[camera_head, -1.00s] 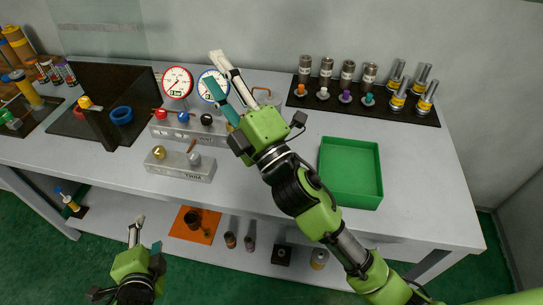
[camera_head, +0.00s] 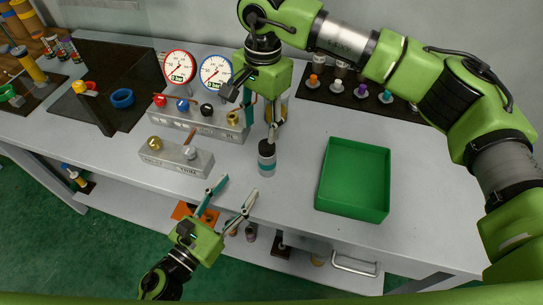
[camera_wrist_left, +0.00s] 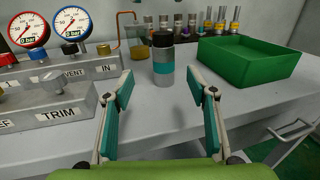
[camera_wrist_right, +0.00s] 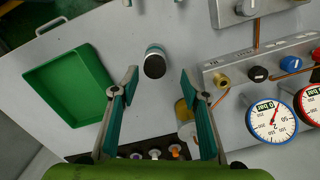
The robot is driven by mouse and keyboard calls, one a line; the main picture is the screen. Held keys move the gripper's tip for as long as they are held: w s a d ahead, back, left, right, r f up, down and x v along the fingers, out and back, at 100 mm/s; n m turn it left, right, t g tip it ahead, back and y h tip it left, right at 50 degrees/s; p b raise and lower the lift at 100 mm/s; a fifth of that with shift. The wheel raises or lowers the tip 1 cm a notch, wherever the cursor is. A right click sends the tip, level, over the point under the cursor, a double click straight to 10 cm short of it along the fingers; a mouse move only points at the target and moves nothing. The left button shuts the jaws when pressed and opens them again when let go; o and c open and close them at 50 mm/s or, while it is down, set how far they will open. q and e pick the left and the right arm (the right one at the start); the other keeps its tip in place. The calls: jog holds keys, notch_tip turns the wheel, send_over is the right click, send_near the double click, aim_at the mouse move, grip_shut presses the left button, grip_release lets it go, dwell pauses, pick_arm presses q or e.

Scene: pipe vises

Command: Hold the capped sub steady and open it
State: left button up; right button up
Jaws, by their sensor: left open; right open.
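The capped sub is a grey cylinder with a teal band and a dark cap (camera_head: 266,158). It stands upright on the bench near the front edge, between the gauge panel and the green tray. My left gripper (camera_head: 236,188) is open in front of it, near the bench edge; in the left wrist view the sub (camera_wrist_left: 163,66) stands beyond and between the fingertips (camera_wrist_left: 160,88). My right gripper (camera_head: 262,114) is open, reaching down behind and above the sub. In the right wrist view the sub (camera_wrist_right: 154,62) is just beyond the open fingertips (camera_wrist_right: 158,80). Neither gripper touches it visibly.
A manifold with two gauges (camera_head: 215,72) and the TRIM block (camera_head: 175,157) stand to the left. An empty green tray (camera_head: 352,180) is on the right. A rack with several cylinders and coloured plugs (camera_head: 360,92) is behind, partly hidden by my right arm.

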aim_at(262, 161)
pick_arm(q)
jog(key=shift+d+m, duration=0.25)
jog(key=shift+m, duration=0.05)
pick_arm(e)
jog(key=shift+w+d+r+h, duration=0.3)
jog(key=shift+d, duration=0.3)
pick_arm(q)
jog(key=shift+w+d, duration=0.1)
jog(key=shift+d, duration=0.05)
pick_arm(e)
jog(key=shift+d, duration=0.1)
pick_arm(q)
jog(key=x, duration=1.3)
jog(key=shift+d, duration=0.1)
